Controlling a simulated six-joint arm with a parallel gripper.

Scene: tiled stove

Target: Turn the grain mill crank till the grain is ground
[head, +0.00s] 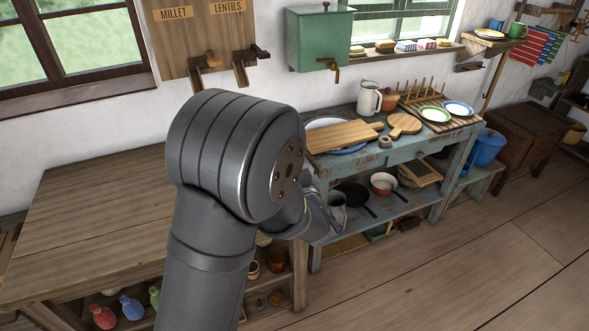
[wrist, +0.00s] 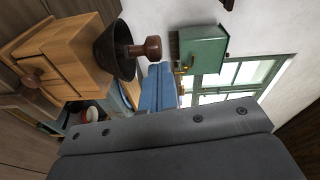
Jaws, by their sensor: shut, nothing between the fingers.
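The grain mill (wrist: 75,55) shows at the left of the wrist view, lying sideways in that picture. It is a light wooden box with a dark bowl-shaped hopper (wrist: 110,48) and a round wooden knob (wrist: 32,78) on its side. A brown crank handle (wrist: 150,48) stands out beyond the hopper; the crank arm is mostly hidden. My gripper (wrist: 158,68) is shut and empty, its fingers close to the crank handle in the picture; I cannot tell the gap between them. In the head view my arm hides the mill and most of my gripper.
A green wall box (head: 320,40) with a brass handle hangs above the blue-green table (head: 358,163). That table carries a cutting board (head: 340,137), a white jug (head: 369,98) and plates (head: 434,114). The wooden table (head: 95,200) at left has a clear top.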

